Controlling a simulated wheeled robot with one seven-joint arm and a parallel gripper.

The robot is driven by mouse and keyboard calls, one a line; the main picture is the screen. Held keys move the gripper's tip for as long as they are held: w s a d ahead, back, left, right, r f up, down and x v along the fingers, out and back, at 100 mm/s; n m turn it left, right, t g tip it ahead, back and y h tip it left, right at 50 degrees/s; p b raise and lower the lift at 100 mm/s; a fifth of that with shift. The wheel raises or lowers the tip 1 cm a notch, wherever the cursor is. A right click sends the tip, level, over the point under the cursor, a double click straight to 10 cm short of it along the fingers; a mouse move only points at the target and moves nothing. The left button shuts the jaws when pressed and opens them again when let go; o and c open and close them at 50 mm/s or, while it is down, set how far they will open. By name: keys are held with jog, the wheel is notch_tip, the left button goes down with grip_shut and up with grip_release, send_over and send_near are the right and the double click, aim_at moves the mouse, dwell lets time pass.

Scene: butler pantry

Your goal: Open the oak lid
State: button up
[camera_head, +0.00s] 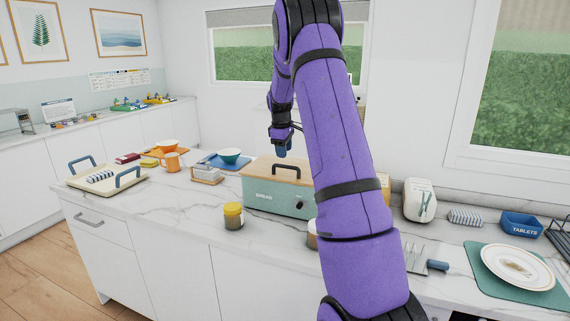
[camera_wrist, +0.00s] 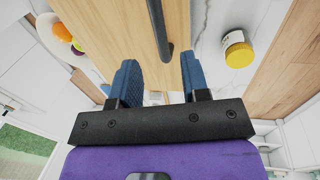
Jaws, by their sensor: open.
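The oak lid (camera_head: 262,170) lies closed on a pale teal box marked BREAD (camera_head: 262,196) on the marble counter. A dark bar handle (camera_head: 286,166) stands on the lid. My gripper (camera_head: 283,152) is over the lid, pointing down, close to the handle; my arm hides the box's right end. In the wrist view my gripper (camera_wrist: 158,72) has its two blue fingers apart with nothing between the tips. The wood of the lid (camera_wrist: 105,30) fills the upper middle, and the handle (camera_wrist: 159,28) lines up with the gap. I cannot tell whether the fingers straddle it.
A yellow-lidded jar (camera_head: 233,216) stands in front of the box. A white toaster (camera_head: 419,200) is to its right. A small rack (camera_head: 206,175) and a blue tray (camera_head: 213,160) with a bowl are to its left.

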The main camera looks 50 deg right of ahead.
jog(key=shift+w+d+f, duration=0.1)
jog(key=shift+d+f, duration=0.05)
jog(key=shift+f, duration=0.8)
jog(key=shift+w+d+f, duration=0.1)
jog(key=shift+d+f, duration=0.1)
jog(key=shift+f, duration=0.8)
jog(key=shift+d+f, duration=0.15)
jog(key=shift+f, duration=0.8)
grip_shut()
